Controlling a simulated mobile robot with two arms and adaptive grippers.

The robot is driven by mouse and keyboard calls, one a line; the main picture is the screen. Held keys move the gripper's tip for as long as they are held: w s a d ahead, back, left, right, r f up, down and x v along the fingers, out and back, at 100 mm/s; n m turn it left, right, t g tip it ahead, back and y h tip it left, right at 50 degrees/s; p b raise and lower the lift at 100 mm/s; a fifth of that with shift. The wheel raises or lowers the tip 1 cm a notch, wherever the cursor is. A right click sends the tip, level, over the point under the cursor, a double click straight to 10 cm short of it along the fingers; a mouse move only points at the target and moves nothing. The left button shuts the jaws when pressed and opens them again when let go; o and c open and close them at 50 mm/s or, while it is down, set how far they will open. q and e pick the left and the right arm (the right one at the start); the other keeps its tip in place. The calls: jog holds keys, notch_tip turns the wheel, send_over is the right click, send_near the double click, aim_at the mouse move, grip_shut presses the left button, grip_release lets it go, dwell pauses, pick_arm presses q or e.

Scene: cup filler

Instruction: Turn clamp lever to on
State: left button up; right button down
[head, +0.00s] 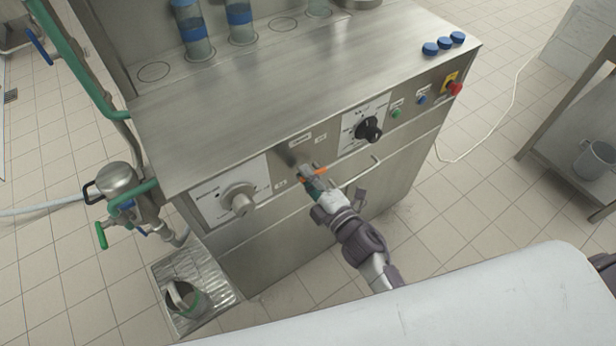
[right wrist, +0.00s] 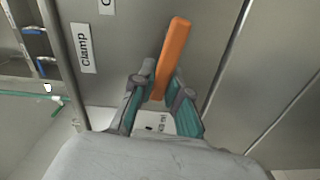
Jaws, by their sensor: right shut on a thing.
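The orange clamp lever (right wrist: 172,52) sticks up between the fingers of my right gripper (right wrist: 160,92) in the right wrist view. My right gripper is shut on the lever, with its teal finger pads on either side. In the head view only a bit of orange shows at my right gripper (head: 311,180), at the middle of the steel front panel. A "Clamp" label (right wrist: 86,49) is on the panel to the left of the lever. A second label above it is cut off by the frame edge. My left gripper is not in view.
The steel machine (head: 250,110) has a large dial (head: 240,198) left of my gripper and a black knob (head: 369,129) to its right. A red button (head: 455,89) is at the far right of the panel. A metal pitcher (head: 184,300) stands on the lower left tray.

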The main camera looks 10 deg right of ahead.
jog(key=shift+f+n+b, duration=0.45)
jog(key=shift+n+b, duration=0.1)
jog(key=shift+n, duration=0.45)
jog(key=c, duration=1.1)
grip_release()
jog(key=shift+c, duration=0.2)
jog(key=v, duration=1.2)
